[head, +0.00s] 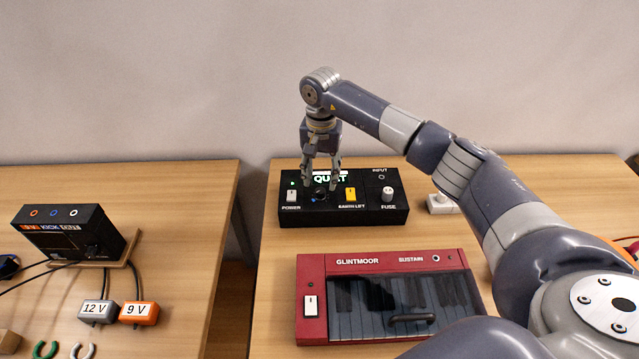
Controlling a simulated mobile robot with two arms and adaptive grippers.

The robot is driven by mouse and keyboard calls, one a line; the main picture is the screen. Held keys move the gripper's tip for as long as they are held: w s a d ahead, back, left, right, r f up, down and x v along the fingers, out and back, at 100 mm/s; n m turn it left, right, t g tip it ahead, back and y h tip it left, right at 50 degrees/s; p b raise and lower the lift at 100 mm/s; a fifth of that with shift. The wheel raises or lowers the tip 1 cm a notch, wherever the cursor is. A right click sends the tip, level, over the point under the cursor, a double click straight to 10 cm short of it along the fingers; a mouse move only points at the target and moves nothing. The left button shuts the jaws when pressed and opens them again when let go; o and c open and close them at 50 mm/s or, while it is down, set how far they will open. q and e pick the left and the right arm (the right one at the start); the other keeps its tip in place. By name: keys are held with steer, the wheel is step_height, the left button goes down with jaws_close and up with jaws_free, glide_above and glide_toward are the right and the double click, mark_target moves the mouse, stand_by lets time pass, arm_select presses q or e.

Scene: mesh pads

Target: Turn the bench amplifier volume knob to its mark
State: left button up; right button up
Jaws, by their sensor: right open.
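The bench amplifier is a black box (375,213) at the back of the right table, with the labels POWER, EARTH LIFT, FUSE and INPUT and a partly hidden bright sign on top. A dark round knob (320,195) sits between the white POWER switch (292,194) and the yellow earth lift switch (351,193). My right gripper (320,187) points down over this knob, its fingers open on either side of it. I cannot tell whether the fingers touch the knob, and its mark cannot be made out. My left gripper is out of view.
A red keyboard (312,268) marked GLINTMOOR lies in front of the amplifier. A white block (440,205) stands right of it, near my right arm. On the left table are a black KICK box (70,240) and plugs marked 12 V (97,312) and 9 V (139,314). A gap separates the tables.

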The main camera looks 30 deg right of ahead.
mark_target(320, 191)
step_height(320, 191, down, 5)
steer(key=shift+w+f+p, duration=0.1)
steer(key=shift+w+p, duration=0.05)
steer(key=shift+p, duration=0.35)
steer(key=c, duration=0.4)
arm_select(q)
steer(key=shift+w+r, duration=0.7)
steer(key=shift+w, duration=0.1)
arm_select(e)
jaws_close()
